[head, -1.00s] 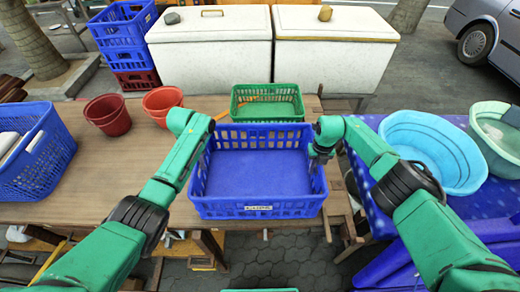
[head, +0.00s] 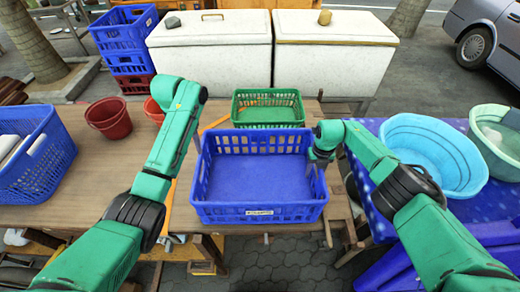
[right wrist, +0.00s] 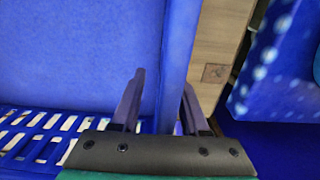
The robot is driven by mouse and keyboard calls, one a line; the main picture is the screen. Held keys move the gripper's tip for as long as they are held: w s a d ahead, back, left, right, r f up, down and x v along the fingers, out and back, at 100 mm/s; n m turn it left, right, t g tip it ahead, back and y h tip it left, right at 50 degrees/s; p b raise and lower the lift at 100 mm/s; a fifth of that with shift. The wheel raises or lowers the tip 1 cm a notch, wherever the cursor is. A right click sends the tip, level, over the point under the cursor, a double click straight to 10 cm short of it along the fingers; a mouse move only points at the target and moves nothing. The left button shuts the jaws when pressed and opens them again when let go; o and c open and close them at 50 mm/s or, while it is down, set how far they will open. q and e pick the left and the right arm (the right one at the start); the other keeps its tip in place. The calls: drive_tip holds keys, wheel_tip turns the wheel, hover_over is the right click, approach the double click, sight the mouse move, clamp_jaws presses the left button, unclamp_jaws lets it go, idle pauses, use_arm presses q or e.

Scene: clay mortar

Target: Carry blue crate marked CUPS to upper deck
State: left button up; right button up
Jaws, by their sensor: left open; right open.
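The blue crate (head: 262,182) sits empty near the front edge of the wooden table, a small white label on its front wall, too small to read surely. My right gripper (head: 318,158) is open at the crate's right wall. In the right wrist view its fingers (right wrist: 160,105) stand on either side of that wall, with gaps showing. My left gripper (head: 200,98) is raised behind and left of the crate, apart from it; its fingers are mostly hidden by its own arm.
A green crate (head: 268,97) stands just behind the blue one. Red pots (head: 109,118) and another blue crate (head: 50,160) are on the left. Stacked crates (head: 124,40) stand behind left, beside white chests (head: 210,60). Basins (head: 435,152) sit on the right.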

use_arm(q)
drive_tip(key=shift+r, duration=0.35)
use_arm(e)
wheel_tip(320, 180, up, 12)
idle(0.4)
